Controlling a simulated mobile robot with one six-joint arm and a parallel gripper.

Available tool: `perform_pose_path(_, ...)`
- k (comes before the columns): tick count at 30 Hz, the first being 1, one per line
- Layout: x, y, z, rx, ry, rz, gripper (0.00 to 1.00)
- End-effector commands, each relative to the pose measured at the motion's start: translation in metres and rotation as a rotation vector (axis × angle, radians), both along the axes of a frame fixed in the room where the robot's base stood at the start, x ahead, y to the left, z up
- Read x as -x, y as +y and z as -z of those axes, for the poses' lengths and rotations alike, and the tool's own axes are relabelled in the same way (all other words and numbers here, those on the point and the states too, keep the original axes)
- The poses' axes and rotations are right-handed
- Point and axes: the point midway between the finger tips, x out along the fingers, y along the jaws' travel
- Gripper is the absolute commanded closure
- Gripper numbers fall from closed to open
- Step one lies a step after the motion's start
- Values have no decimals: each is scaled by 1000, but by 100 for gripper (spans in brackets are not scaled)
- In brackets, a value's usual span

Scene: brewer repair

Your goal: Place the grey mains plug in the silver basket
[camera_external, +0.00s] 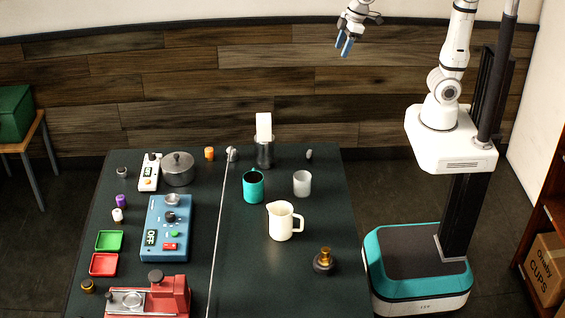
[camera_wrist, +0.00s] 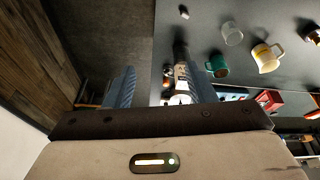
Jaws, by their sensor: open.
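My gripper (camera_external: 345,46) is open and empty, high above the far side of the table; its two blue fingers also show in the wrist view (camera_wrist: 156,82). A small grey piece (camera_external: 309,154), perhaps the mains plug, lies alone near the table's far right edge, and shows small in the wrist view (camera_wrist: 184,12). A second small grey-white piece (camera_external: 232,154) is at the far end of a thin pale line across the table. A small silver round cup (camera_external: 172,200) sits on the blue OFF-marked device (camera_external: 155,228); I cannot tell whether it is the basket.
A lidded pot (camera_external: 178,169) and red machine (camera_external: 168,296) are left. The near-right tabletop is mostly clear.

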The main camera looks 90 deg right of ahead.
Motion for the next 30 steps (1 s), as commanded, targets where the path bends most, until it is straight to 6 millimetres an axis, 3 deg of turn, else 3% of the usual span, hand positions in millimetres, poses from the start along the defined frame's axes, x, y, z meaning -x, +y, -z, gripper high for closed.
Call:
perform_pose_path(1, 27, -2, 6, -4, -11, 23, 50)
perform_pose_path(6, 101, -7, 38, -21, -41, 99, 50)
perform_pose_path(12, 152, -10, 72, -34, -60, 157, 50)
perform_pose_path(17, 164, -10, 81, -38, -64, 173, 50)
perform_pose_path(26, 164, -10, 84, -38, -62, 172, 50)
perform_pose_path(30, 162, -10, 105, -37, -49, 171, 50)
